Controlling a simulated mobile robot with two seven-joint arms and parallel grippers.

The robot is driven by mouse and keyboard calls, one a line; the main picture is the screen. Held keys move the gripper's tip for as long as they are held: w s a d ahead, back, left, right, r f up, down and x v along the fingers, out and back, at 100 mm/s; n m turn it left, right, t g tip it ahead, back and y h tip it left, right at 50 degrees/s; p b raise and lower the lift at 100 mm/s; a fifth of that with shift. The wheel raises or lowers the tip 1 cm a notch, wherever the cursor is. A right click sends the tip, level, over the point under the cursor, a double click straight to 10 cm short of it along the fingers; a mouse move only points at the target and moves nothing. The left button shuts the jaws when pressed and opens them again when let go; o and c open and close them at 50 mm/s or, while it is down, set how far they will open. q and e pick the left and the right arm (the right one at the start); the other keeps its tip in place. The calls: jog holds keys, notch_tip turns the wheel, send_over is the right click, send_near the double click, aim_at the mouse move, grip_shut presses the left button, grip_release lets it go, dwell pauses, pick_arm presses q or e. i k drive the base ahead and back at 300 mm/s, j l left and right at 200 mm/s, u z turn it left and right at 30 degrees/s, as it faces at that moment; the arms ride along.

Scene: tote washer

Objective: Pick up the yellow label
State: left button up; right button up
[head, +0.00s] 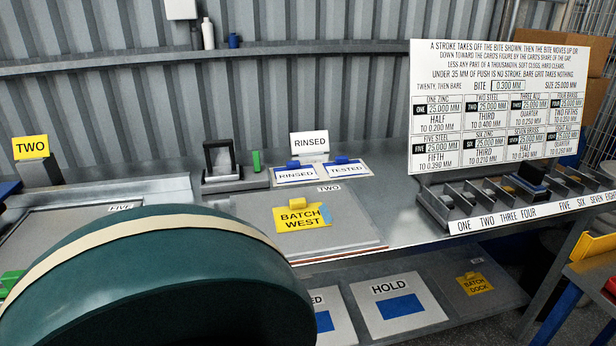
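A yellow label reading "BATCH WEST" (301,217) lies on a grey board marked "TWO" on the bench, with a small yellow tab on its top edge and a light-blue patch on its right side. A second yellow label, "BATCH DOCK" (474,284), lies on a grey plate on the lower shelf at the right. A yellow "TWO" sign (31,148) stands upright at the far left. Neither of my grippers is in view.
A large dark green rounded body with a cream band (160,285) blocks the lower left. White "RINSED" (295,175) and "TESTED" (345,170) cards lie behind the board. A divided tray (436,208) stands right, below a text panel (495,75). A "HOLD" plate (397,321) lies on the lower shelf.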

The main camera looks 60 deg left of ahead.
aim_at(299, 216)
jog(key=k+u, duration=0.1)
jog(key=u, duration=1.85)
